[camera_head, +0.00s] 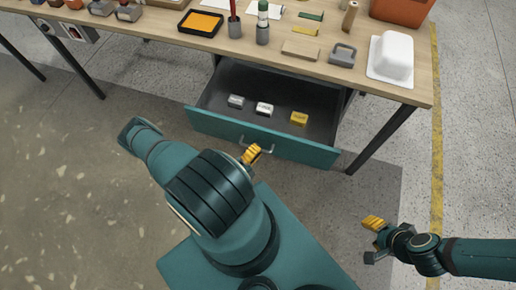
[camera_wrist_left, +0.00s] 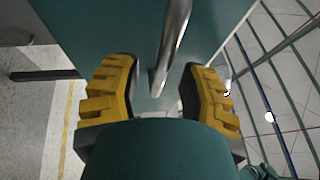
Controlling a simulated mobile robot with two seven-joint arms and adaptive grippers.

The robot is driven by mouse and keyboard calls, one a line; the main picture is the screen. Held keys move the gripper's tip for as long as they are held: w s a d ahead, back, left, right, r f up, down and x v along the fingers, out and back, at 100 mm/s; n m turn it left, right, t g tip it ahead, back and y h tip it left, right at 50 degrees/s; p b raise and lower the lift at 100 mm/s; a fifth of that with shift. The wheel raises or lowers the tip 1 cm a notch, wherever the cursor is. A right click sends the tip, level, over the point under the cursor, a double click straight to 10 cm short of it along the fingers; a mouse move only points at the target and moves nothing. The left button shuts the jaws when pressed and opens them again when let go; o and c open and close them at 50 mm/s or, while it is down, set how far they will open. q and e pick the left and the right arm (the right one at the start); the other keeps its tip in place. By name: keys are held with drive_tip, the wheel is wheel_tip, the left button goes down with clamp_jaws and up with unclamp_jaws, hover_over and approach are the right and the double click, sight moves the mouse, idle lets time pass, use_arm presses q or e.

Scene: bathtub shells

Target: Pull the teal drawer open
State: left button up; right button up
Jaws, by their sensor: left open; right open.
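The teal drawer (camera_head: 215,124) under the bench stands pulled out, and its inside shows. Its front also fills the upper part of the left wrist view (camera_wrist_left: 90,25). A metal bar handle (camera_head: 268,146) sits on the front; in the left wrist view the handle (camera_wrist_left: 173,45) runs between the fingers. My left gripper (camera_head: 250,153) is at the handle, open, with yellow-padded fingers (camera_wrist_left: 165,98) on either side of the bar and gaps visible to both. My right gripper (camera_head: 371,239) is open and empty, low at the right, away from the drawer.
In the drawer lie a grey block (camera_head: 236,101), a white block (camera_head: 264,108) and a yellow block (camera_head: 299,118). The bench top (camera_head: 190,45) holds a black-and-orange tray (camera_head: 200,23), cups and a white butter-dish-like object (camera_head: 391,56). A bench leg (camera_head: 380,138) stands right of the drawer.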

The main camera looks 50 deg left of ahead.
use_arm(q)
drive_tip(key=v, duration=1.1)
drive_tip(key=shift+s, duration=0.2)
